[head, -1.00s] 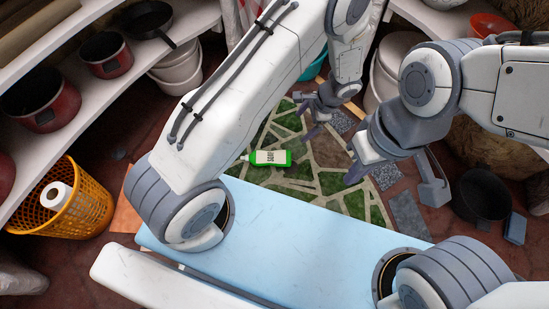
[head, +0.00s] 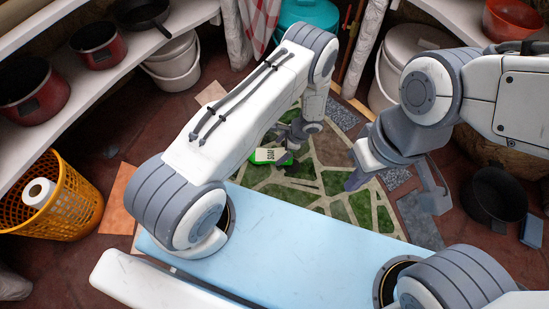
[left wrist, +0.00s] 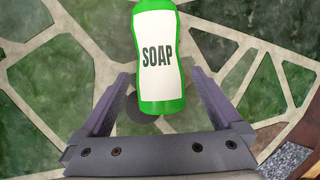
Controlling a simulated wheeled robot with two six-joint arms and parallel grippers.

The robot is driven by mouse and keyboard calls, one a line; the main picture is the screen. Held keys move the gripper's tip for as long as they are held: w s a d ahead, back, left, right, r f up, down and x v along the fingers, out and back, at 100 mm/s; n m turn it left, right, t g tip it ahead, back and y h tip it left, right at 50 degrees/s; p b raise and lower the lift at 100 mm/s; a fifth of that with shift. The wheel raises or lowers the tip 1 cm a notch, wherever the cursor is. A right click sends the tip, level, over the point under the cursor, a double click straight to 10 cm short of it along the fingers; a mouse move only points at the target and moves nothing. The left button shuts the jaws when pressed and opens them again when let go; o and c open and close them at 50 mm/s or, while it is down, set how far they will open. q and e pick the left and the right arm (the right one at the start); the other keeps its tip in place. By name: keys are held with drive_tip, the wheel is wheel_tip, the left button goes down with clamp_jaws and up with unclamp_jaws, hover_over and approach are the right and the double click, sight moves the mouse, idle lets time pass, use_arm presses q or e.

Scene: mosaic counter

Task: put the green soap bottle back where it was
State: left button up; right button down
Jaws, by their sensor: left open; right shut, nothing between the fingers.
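The green soap bottle (head: 272,156) with a white label lies on the green mosaic counter (head: 346,208), partly hidden by my left arm in the head view. In the left wrist view the bottle (left wrist: 158,55) runs up out of the top of the picture, with its base end near my open left gripper (left wrist: 158,92). The fingers stand on either side of the base end, apart from it. In the head view my left gripper (head: 292,145) is beside the bottle's right end. My right gripper (head: 395,185) is shut and empty, over the right side of the mosaic.
An orange basket (head: 68,215) with a paper roll stands at the left. Shelves with red pots (head: 98,45) are at the upper left. White buckets (head: 172,65) and a teal bin (head: 308,14) stand behind.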

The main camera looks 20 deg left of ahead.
sight(276, 153)
use_arm(q)
drive_tip(key=b+x, duration=0.2)
drive_tip(key=x, duration=0.1)
drive_tip(key=shift+s+a+f, duration=0.1)
drive_tip(key=shift+a+f, duration=0.05)
drive_tip(key=shift+f, duration=0.2)
use_arm(e)
wheel_tip(276, 153, down, 3)
use_arm(q)
clamp_jaws()
drive_tip(key=shift+r, duration=0.1)
drive_tip(key=shift+r, duration=0.15)
use_arm(e)
drive_tip(key=shift+r, duration=0.2)
